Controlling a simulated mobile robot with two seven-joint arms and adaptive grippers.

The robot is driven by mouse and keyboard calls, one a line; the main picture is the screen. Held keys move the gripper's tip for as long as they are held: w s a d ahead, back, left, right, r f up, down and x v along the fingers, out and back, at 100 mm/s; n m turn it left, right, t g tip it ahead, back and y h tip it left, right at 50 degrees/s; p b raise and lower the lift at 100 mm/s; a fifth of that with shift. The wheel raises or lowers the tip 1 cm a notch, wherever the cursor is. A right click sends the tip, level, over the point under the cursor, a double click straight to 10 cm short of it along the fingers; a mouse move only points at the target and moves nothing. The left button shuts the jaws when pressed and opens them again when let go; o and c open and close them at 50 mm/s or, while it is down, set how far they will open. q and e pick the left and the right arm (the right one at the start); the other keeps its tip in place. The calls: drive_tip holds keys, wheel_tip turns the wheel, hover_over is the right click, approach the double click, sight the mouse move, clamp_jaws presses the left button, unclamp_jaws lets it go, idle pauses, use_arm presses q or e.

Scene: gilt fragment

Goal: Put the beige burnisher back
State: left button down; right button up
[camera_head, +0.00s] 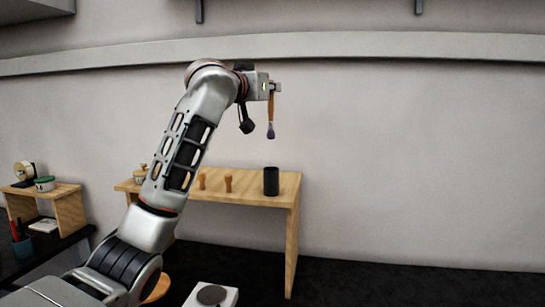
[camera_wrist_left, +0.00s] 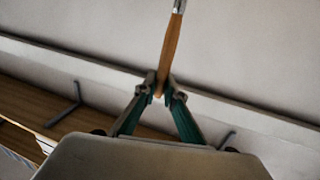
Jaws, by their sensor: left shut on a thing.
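My left gripper (camera_head: 273,88) is raised high above the wooden table, shut on the burnisher (camera_head: 271,115). The burnisher has an orange-brown wooden handle and a dark purplish tip, and hangs nearly upright with the tip down. In the left wrist view the gripper's fingertips (camera_wrist_left: 162,92) pinch the end of the handle (camera_wrist_left: 171,48), and a silver ferrule shows at the top edge; the tip is out of that picture. A black cup (camera_head: 271,182) stands on the table below. My right gripper is not in view.
The wooden table (camera_head: 255,199) also bears two small wooden pieces (camera_head: 228,183) and a lidded pot (camera_head: 140,174), partly beside my arm. A small wooden stand (camera_head: 69,190) with a tape roll and a green bowl is at left. A white device (camera_head: 212,294) is low in front.

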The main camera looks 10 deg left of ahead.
sight(270, 128)
use_arm(q)
wheel_tip(270, 128, down, 11)
drive_tip(key=shift+r, duration=0.15)
wheel_tip(270, 128, down, 5)
drive_tip(key=shift+r+p, duration=0.15)
drive_tip(key=shift+p, duration=0.2)
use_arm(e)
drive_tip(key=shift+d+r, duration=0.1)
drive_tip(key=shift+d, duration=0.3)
use_arm(q)
drive_tip(key=c, duration=2.1)
unclamp_jaws()
drive_tip(key=shift+w, duration=0.1)
drive_tip(key=shift+c, duration=0.2)
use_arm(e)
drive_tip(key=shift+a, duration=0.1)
